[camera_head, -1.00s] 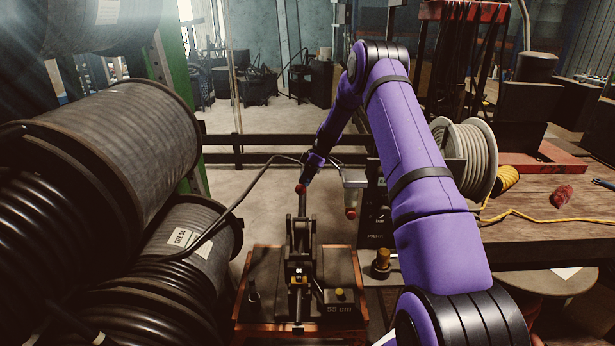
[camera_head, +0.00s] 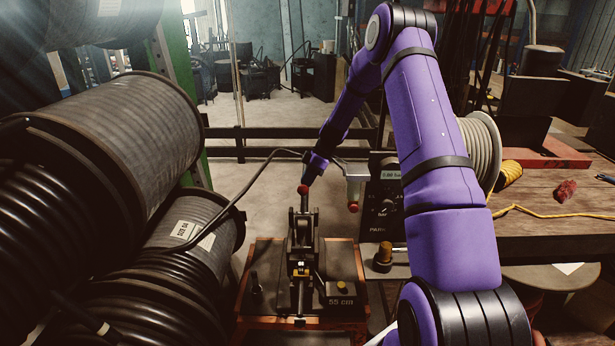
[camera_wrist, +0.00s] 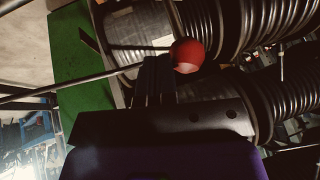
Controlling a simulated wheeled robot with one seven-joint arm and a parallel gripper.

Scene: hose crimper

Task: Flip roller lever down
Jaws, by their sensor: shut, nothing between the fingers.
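The roller lever (camera_head: 304,208) stands upright on the orange-edged machine base, with a red ball knob (camera_head: 303,189) on its top. The red knob also shows large in the wrist view (camera_wrist: 187,55), right at the fingertips. My gripper (camera_head: 309,178) is at the end of the purple arm, just above and right of the knob in the head view. In the wrist view my shut gripper (camera_wrist: 160,78) has its dark fingers beside the knob, with nothing held between them. Whether the fingers touch the knob cannot be told.
Large hose reels (camera_head: 120,150) crowd the left side. A control panel (camera_head: 385,205) with a dial stands right of the lever, with a second red knob (camera_head: 352,207) beside it. A wooden bench (camera_head: 545,215) is at the right. A black hose passes behind the lever.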

